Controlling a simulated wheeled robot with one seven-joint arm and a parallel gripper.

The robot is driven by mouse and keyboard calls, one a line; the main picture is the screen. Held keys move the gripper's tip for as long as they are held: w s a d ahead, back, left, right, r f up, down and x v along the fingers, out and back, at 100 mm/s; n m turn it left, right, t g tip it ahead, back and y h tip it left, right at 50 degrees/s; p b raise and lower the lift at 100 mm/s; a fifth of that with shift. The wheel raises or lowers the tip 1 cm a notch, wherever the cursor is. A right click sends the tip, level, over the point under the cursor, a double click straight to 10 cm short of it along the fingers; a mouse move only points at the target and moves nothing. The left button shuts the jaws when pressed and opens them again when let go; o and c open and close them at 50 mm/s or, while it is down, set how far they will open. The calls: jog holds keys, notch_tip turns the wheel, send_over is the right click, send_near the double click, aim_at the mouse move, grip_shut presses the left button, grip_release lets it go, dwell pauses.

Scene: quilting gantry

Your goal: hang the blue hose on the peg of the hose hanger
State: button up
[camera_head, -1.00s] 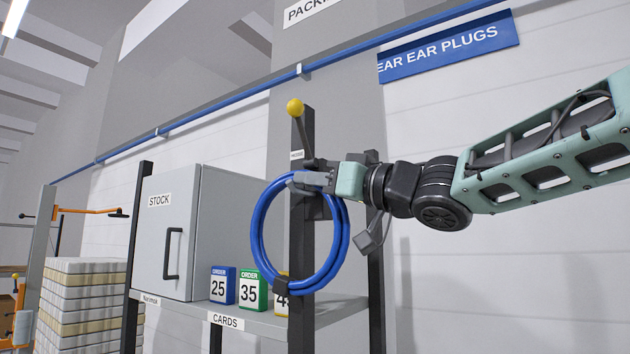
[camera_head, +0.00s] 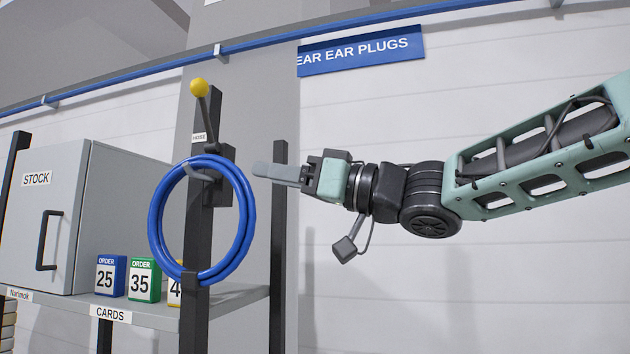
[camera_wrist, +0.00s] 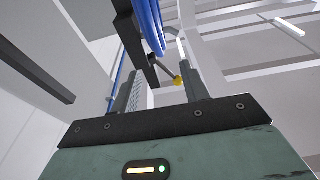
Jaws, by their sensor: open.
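The blue hose (camera_head: 246,215) is a coiled ring. How far the peg reaches through the coil is hard to tell.
A lever with a yellow ball (camera_head: 199,87) stands above the HOSE label. A grey STOCK cabinet (camera_head: 120,205) and several order cards (camera_head: 143,280) sit on the shelf at left. A second dark post (camera_head: 278,250) stands behind the gripper.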

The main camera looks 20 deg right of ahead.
jog(key=p+v, duration=0.5)
jog(key=p, duration=0.3)
jog(key=shift+s+d, duration=0.15)
jog(key=shift+d, duration=0.05)
jog(key=shift+f, duration=0.1)
notch_tip(320, 180, down, 33)
jog(key=w+a+m+g+h+b, duration=0.25)
jog(key=m+h+b, duration=0.25)
jog(key=h+b, duration=0.7)
jog(key=s+f+n+g+h+b, duration=0.2)
jog(key=s+f+g+b, duration=0.7)
jog(key=s+f, duration=1.3)
notch_tip(320, 180, down, 2)
jog(key=shift+f+g+h+b, duration=0.15)
jog(key=shift+g+h+b, duration=0.15)
jog(key=shift+g+h, duration=0.35)
